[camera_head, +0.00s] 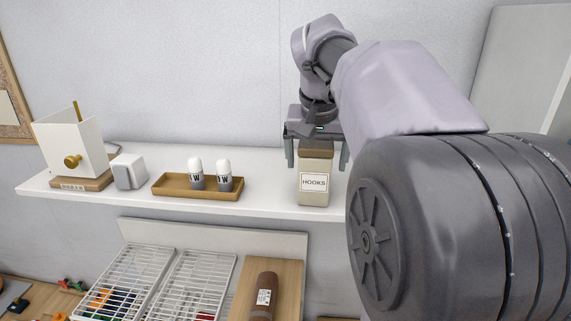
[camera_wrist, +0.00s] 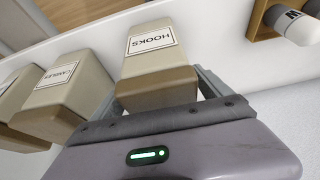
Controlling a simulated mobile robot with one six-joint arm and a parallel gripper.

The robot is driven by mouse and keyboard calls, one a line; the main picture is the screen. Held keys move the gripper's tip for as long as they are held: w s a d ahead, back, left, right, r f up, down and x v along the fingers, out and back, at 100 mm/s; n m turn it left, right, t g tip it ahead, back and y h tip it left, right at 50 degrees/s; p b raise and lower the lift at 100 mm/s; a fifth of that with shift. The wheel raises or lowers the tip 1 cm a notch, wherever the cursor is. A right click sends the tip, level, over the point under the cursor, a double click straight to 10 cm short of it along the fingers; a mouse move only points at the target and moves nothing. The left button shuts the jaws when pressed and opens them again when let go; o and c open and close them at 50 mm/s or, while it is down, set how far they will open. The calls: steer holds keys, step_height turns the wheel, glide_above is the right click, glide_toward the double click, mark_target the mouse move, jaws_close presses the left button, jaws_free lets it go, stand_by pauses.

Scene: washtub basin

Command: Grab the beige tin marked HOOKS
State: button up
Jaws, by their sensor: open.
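The beige tin marked HOOKS (camera_head: 313,190) stands upright on the white shelf, with a brown lid. In the wrist view the HOOKS tin (camera_wrist: 152,58) shows its label upside down. My gripper (camera_head: 317,160) is open, at the top of this tin, with one finger on each side of it. In the wrist view my gripper (camera_wrist: 160,82) also has the tin between its fingers, and I cannot tell whether either finger touches it.
In the wrist view a similar labelled beige tin (camera_wrist: 72,88) stands close beside my left finger, with another tin (camera_wrist: 18,95) beyond it. The white shelf (camera_head: 265,208) also holds a tan tray (camera_head: 165,191) with two white-and-grey containers, a white block (camera_head: 128,172) and a white box (camera_head: 68,145).

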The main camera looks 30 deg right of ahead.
steer(key=shift+w+d+f, duration=0.3)
steer(key=shift+w+f, duration=0.3)
steer(key=shift+f, duration=0.2)
steer(key=shift+s+a+r, duration=0.1)
steer(key=shift+s+a, duration=0.05)
steer(key=shift+s, duration=0.1)
steer(key=c, duration=1.8)
